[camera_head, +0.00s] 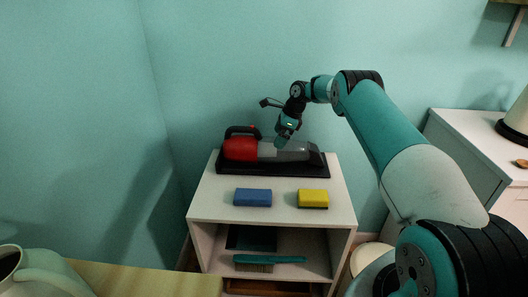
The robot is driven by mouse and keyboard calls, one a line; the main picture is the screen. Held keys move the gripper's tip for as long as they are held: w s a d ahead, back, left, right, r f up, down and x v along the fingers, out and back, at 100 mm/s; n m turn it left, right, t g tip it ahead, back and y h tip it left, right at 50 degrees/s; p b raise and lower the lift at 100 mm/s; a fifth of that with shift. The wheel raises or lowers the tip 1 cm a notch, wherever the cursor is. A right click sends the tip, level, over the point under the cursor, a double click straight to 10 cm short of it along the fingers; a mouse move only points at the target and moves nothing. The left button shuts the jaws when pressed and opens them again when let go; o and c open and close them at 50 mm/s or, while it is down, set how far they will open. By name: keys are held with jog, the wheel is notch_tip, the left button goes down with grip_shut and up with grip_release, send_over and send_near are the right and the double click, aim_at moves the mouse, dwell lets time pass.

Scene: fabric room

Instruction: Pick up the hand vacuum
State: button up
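The hand vacuum (242,149) has a red body, a black handle and a clear grey nose. It lies on a black base (230,168) at the back of a white shelf unit's top (225,210), with its nose to the right. The fingertips overlap the vacuum in the picture. I cannot tell whether they touch it, or whether they are open or shut.
A blue sponge (253,198) and a yellow sponge (313,198) lie in front of the vacuum. A teal brush (270,259) is on the shelf below. The wall (220,70) is close behind. A white cabinet (470,150) stands right, a wooden surface (140,280) front left.

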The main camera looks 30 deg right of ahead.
jog(key=shift+x, duration=1.9)
jog(key=shift+f, duration=0.25)
jog(key=c, duration=1.3)
jog(key=shift+d+r, duration=0.1)
jog(key=shift+r, duration=0.05)
